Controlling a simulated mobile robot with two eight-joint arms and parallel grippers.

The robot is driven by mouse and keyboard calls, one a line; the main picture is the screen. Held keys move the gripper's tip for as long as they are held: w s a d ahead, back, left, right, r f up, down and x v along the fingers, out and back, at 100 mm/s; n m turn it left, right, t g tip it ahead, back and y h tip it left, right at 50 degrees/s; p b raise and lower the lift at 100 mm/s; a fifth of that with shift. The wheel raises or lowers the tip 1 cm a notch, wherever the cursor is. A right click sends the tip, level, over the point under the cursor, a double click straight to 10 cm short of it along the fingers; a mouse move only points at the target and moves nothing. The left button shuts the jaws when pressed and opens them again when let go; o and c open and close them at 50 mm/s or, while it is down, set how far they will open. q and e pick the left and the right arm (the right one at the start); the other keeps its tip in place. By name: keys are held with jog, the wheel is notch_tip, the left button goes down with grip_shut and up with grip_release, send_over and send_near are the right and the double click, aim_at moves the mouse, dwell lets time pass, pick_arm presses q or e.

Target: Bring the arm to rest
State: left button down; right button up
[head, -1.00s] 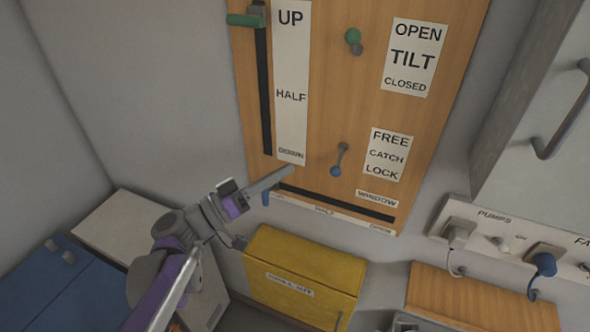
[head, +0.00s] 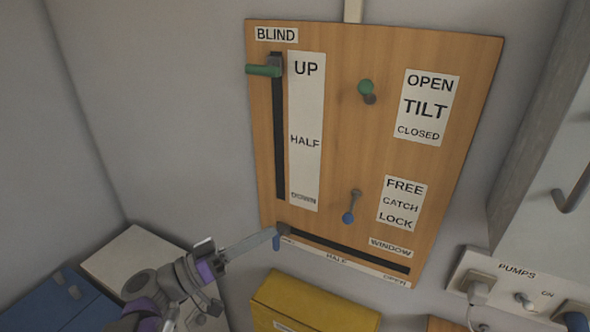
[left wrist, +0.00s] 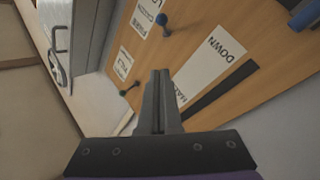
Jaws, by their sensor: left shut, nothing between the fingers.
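My left gripper (head: 272,234) reaches in from the lower left of the head view, shut and empty. Its fingertips overlap the lower left part of the wooden board (head: 335,120), near the blue window handle (head: 276,243). In the left wrist view the shut fingers (left wrist: 160,75) stand apart from the blue handle (left wrist: 305,15) at the upper right. The green blind handle (head: 264,70) is at the UP end of its slot. A green tilt knob (head: 365,87) and a blue catch knob (head: 348,218) are on the board. My right gripper is not in view.
A yellow box (head: 300,300) is below the board. A grey cabinet (head: 550,130) with a handle and a pumps socket strip (head: 510,270) are at the right. A blue cabinet (head: 60,300) is at the lower left. The wall left of the board is bare.

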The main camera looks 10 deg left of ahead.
pick_arm(q)
jog(key=s+d+f+n+g+y, duration=0.1)
jog(key=s+d+f+g+y, duration=0.3)
jog(key=f, duration=0.5)
jog(key=s+d+f+n+g+y, duration=0.15)
jog(key=s+f+y, duration=0.3)
jog(key=f, duration=0.45)
jog(key=s+a+f+n+g+y, duration=0.1)
jog(key=s+a+f+y, duration=0.5)
jog(key=a, duration=0.4)
jog(key=shift+s+a+f+y+p, duration=0.15)
jog(key=shift+s+f+y+p, duration=0.25)
jog(key=shift+y, duration=0.85)
jog(key=shift+s+r+n, duration=0.1)
jog(key=shift+s+n, duration=0.1)
jog(key=shift+n, duration=0.05)
